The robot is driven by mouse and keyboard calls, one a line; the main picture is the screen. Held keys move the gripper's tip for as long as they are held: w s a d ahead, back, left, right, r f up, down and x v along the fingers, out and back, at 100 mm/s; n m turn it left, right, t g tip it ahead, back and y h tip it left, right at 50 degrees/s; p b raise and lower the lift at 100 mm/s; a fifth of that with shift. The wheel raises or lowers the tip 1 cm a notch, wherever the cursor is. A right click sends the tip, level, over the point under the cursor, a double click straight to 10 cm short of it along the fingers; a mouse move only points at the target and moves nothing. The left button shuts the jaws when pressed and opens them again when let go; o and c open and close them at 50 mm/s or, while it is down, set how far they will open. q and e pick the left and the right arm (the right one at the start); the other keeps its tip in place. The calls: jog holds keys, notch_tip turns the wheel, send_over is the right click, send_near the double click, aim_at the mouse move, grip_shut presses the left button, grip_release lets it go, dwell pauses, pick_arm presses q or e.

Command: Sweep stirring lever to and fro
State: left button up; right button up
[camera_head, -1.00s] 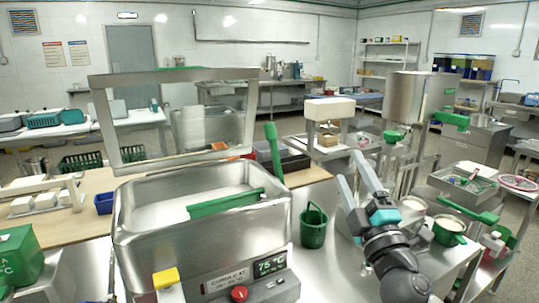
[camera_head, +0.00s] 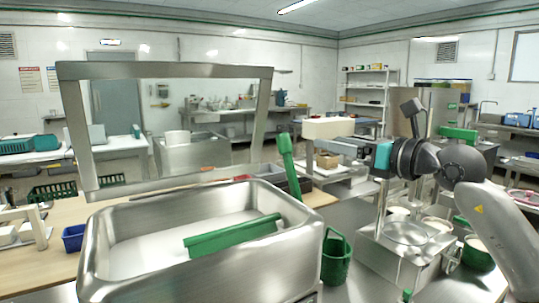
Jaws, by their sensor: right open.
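A steel vat (camera_head: 300,258) stands in the foreground. A green stirring lever (camera_head: 288,165) rises at its back right corner, leaning slightly left at the top. A green bar (camera_head: 234,238) lies slantwise across the inside of the vat, above the pale contents (camera_head: 150,254). My right gripper (camera_head: 340,158) comes in from the right and points left toward the lever. It is open and empty, with a gap between its fingers and the lever. My left gripper is not in view.
A raised steel frame (camera_head: 165,70) stands behind the vat. A green bucket (camera_head: 336,258) sits right of the vat. A steel machine with round pans (camera_head: 404,233) stands below my right arm. A blue bin (camera_head: 73,238) is on the wooden table at left.

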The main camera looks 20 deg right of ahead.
aim_at(288, 139)
jog(key=x, duration=0.4)
jog(key=f+x, duration=0.1)
jog(key=x, duration=0.4)
jog(key=p+x, duration=0.1)
jog(key=x, duration=0.4)
jog(key=shift+w+a+f, duration=0.1)
jog(key=shift+w+f, duration=0.05)
jog(key=shift+f, duration=0.1)
jog(key=shift+x, duration=0.9)
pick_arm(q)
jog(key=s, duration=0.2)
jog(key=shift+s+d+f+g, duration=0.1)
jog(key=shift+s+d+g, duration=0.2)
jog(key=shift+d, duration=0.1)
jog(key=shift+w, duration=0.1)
pick_arm(e)
grip_shut()
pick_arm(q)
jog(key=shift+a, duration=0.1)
pick_arm(e)
jog(key=shift+f, duration=0.1)
